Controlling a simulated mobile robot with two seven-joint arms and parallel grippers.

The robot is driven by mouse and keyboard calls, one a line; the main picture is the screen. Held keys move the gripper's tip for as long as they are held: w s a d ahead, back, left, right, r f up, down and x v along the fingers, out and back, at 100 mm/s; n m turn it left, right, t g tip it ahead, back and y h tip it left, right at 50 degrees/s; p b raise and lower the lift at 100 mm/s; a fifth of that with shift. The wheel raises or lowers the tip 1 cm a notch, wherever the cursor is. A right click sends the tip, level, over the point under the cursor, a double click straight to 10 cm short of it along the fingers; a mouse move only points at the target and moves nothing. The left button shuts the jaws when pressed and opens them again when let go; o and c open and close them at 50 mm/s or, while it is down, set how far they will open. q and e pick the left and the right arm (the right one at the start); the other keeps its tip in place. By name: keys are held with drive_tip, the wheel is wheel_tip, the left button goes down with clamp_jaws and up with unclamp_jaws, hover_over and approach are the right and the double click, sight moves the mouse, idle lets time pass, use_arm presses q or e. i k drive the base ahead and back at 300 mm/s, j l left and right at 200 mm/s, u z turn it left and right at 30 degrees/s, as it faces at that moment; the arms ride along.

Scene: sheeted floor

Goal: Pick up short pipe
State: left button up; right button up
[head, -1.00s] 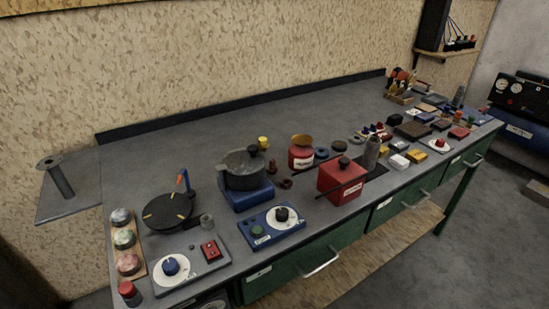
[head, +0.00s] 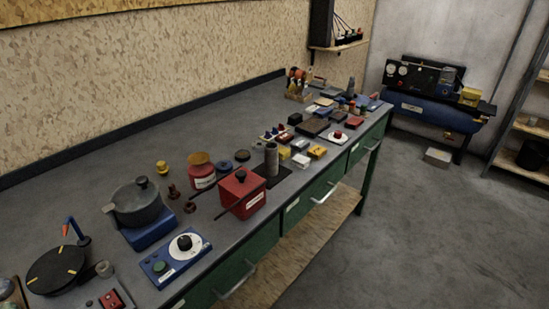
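A grey upright cylinder (head: 271,160) stands on a black mat (head: 281,177) near the front edge of the workbench, just right of a red box. It looks like a short pipe, but I cannot tell for sure. A small grey ring-like piece (head: 104,268) stands beside the black round plate at the lower left; it could also be a short pipe piece. Neither of my grippers is in view.
The grey workbench (head: 110,163) has a clear strip along the wall. A grey pot (head: 138,205), a red box (head: 242,192) and a blue control box (head: 175,256) crowd its front.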

sight(271, 159)
drive_tip(key=i+l+u, duration=0.1)
drive_tip(key=l, duration=0.3)
drive_tip(key=i+l+u, duration=0.1)
drive_tip(key=i+l, duration=0.15)
drive_tip(key=l, duration=0.2)
drive_tip(key=i+l+u, duration=0.1)
drive_tip(key=l, duration=0.3)
drive_tip(key=i+l, duration=0.15)
drive_tip(key=l, duration=0.3)
drive_tip(key=i+l+u, duration=0.15)
drive_tip(key=l, duration=0.3)
drive_tip(key=i+l+u, duration=0.1)
drive_tip(key=l, duration=0.35)
